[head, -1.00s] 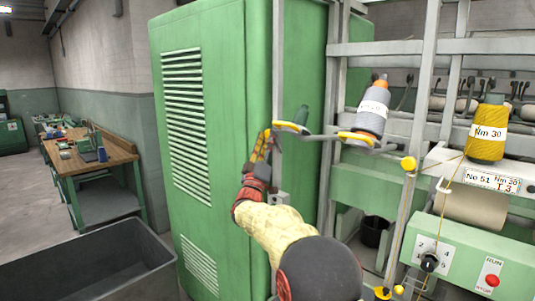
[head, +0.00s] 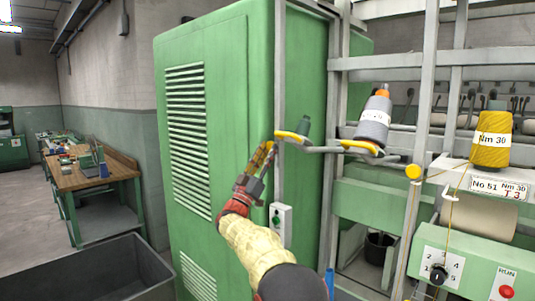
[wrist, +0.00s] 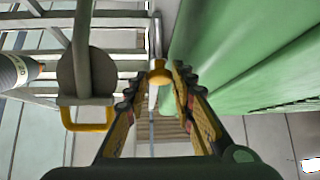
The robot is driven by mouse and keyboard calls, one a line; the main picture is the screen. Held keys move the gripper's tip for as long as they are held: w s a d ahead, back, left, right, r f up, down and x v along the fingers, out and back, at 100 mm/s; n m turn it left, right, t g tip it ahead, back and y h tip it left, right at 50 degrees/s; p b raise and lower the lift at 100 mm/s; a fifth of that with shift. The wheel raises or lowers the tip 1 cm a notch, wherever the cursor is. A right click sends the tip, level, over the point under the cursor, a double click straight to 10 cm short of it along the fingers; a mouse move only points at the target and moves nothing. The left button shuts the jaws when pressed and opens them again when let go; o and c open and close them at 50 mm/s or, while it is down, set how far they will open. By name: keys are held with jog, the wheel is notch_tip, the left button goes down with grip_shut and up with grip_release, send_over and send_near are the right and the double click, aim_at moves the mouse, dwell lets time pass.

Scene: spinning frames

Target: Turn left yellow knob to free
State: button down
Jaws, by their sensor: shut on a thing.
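My gripper (head: 266,148) is at the grey post beside the tall green cabinet, fingers pointing up. In the wrist view, a round yellow knob (wrist: 160,73) sits between the fingertips of my gripper (wrist: 162,78), and the fingers are shut on it. A thin grey rod or post runs behind the knob. In the head view, the fingers largely hide this knob, just left of a yellow-rimmed holder (head: 291,138). Another yellow knob (head: 413,171) is on the post further right, away from my gripper.
The green cabinet (head: 205,120) stands close to the left of my arm. A grey cone (head: 375,122) sits on a holder, and a yellow cone (head: 493,140) stands further right. A switch box (head: 281,220) is beside my forearm. A dark bin (head: 110,270) is at lower left.

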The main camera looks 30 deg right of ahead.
jog(key=shift+f, duration=0.1)
jog(key=c, duration=1.8)
grip_release()
jog(key=shift+w, duration=0.1)
jog(key=o, duration=0.3)
jog(key=shift+a, duration=0.1)
jog(key=v, duration=0.8)
